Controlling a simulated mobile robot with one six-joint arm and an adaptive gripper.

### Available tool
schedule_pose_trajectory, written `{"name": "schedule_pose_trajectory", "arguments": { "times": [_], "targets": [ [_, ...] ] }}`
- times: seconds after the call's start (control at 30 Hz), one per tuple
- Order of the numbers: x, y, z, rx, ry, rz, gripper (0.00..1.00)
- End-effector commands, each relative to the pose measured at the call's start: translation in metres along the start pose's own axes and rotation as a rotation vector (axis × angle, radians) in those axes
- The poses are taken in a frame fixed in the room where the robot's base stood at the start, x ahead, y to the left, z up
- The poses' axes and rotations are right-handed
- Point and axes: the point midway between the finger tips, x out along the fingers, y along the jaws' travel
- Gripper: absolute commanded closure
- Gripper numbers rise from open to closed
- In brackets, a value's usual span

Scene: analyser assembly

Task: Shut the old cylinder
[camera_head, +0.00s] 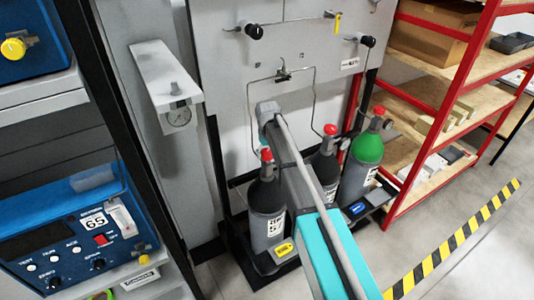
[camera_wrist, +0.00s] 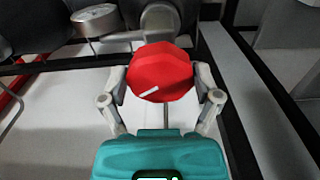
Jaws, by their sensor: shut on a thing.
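In the wrist view a red faceted valve knob (camera_wrist: 160,68) with a short white mark sits between the two fingers of my gripper (camera_wrist: 161,82), which is shut on it. In the head view a left dark grey cylinder (camera_head: 267,195) with a red knob and a middle dark grey cylinder (camera_head: 325,168) with a red knob stand in a rack. A green-topped cylinder (camera_head: 367,150) with a red knob stands to their right.
A gauge (camera_wrist: 95,20) is close to the left of the held knob. Thin pipes and black valves (camera_head: 253,31) are on the panel behind the cylinders. Red-framed shelves (camera_head: 425,100) stand right. A yellow-black stripe (camera_head: 455,240) marks the floor. A blue analyser (camera_head: 75,235) is at left.

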Motion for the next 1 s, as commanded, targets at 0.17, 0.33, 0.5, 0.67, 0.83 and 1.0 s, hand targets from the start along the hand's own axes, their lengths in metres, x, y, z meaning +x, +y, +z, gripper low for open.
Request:
{"name": "schedule_pose_trajectory", "arguments": {
  "times": [0.17,0.33,0.5,0.67,0.83,1.0],
  "targets": [
    [0.0004,-0.0021,0.0035,0.167,-0.007,-0.002,0.66],
    [0.0004,-0.0029,0.0033,0.328,-0.007,-0.001,0.66],
    [0.0004,-0.0037,0.0030,0.488,-0.007,-0.001,0.66],
    [0.0003,-0.0044,0.0025,0.640,-0.007,0.000,0.67],
    [0.0003,-0.0050,0.0019,0.801,-0.008,0.000,0.67],
    [0.0003,-0.0055,0.0013,0.963,-0.008,0.001,0.67]
  ]
}}
